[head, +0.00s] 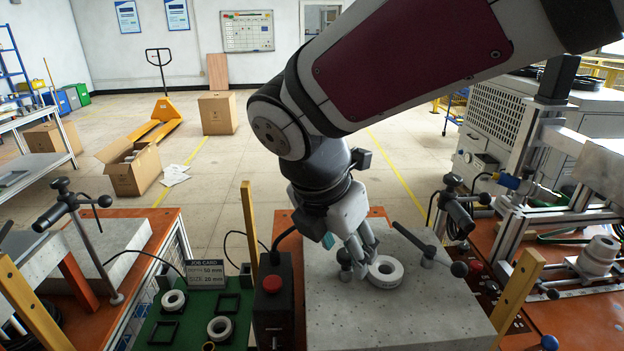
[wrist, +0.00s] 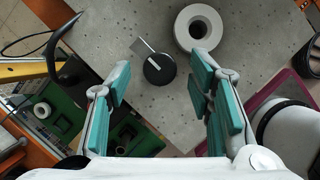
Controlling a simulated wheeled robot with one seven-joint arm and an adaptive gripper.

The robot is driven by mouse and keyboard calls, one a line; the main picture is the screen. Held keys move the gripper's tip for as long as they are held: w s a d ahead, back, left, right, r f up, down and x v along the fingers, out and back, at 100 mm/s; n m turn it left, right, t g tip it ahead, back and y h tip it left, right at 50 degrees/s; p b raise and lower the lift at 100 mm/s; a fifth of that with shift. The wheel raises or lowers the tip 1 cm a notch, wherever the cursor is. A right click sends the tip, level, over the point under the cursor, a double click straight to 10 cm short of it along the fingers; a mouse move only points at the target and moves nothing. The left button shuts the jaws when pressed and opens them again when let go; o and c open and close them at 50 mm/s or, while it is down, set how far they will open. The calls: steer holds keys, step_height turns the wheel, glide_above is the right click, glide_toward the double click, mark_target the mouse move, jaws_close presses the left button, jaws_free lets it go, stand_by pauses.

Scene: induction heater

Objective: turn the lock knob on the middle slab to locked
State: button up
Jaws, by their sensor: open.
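The middle slab (head: 400,315) is a speckled grey plate in front of me; it also fills much of the wrist view (wrist: 115,25). The lock knob (wrist: 159,70) is a round black knob on this slab with a short pale mark on top. A thin grey strip (wrist: 142,46) lies at its upper left edge. My gripper (wrist: 160,78) is open, with teal-padded fingers to the left and right of the knob in the picture; I see no contact. In the head view my gripper (head: 354,250) points down over the slab and largely hides the knob.
A white ring (head: 386,272) lies on the slab close to the knob. A black-handled clamp lever (head: 428,248) stands to the right. A control box with a red button (head: 272,285) is to the left, beside a green tray (head: 190,335) and yellow posts.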

steer(key=shift+f, duration=0.3)
jaws_close()
